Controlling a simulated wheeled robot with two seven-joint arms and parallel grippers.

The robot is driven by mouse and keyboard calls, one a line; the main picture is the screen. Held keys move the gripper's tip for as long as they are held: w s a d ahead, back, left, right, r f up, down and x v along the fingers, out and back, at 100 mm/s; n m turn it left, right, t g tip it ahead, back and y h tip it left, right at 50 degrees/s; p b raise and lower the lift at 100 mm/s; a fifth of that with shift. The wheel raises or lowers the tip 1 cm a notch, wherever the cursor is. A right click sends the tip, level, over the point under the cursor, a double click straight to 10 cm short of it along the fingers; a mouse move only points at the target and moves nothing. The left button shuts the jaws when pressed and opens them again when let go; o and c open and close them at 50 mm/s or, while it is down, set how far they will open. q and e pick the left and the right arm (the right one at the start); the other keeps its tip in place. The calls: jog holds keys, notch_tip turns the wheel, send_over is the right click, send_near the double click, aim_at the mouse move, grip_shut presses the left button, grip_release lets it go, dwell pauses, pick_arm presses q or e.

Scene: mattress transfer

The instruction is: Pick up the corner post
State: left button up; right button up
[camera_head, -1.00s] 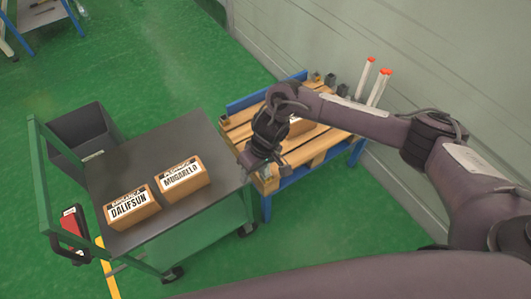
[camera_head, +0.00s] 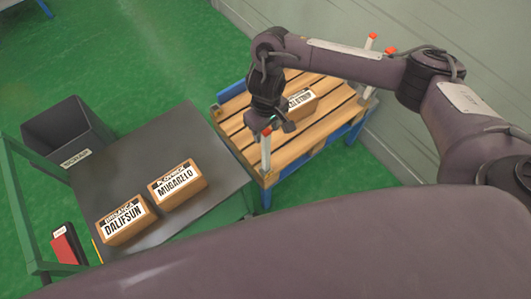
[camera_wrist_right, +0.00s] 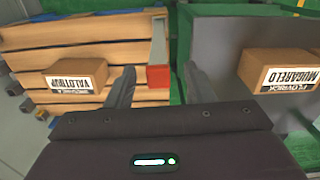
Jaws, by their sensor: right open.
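A pale corner post (camera_head: 266,152) with an orange-red cap stands upright at the pallet's (camera_head: 232,121) near corner. In the wrist view the post (camera_wrist_right: 158,38) is seen from above, its red cap towards me. My right gripper (camera_head: 275,126) is over the top of this post. In the wrist view its two fingers (camera_wrist_right: 158,90) are apart, with the cap between and just beyond their tips; I see no contact. Two more capped posts (camera_head: 372,38) (camera_head: 390,52) show at the pallet's far side, partly behind my right arm. My left gripper is not in view.
A labelled box (camera_head: 301,103) lies on the pallet. A dark-topped green cart (camera_head: 135,150) stands to the left with two labelled boxes (camera_head: 126,219) (camera_head: 177,186). A grey bin (camera_head: 66,134) is at its far left end. A wall runs behind the pallet.

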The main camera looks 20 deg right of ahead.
notch_tip(320, 180, down, 3)
jog(key=shift+w+f+b, duration=0.1)
jog(key=shift+f+b, duration=0.05)
jog(key=shift+b, duration=0.5)
jog(key=shift+w+f, duration=0.15)
jog(key=shift+f, duration=0.4)
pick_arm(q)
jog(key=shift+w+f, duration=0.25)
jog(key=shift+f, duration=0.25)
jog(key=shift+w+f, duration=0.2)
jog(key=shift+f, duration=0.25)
pick_arm(e)
jog(key=shift+r, duration=0.1)
grip_shut()
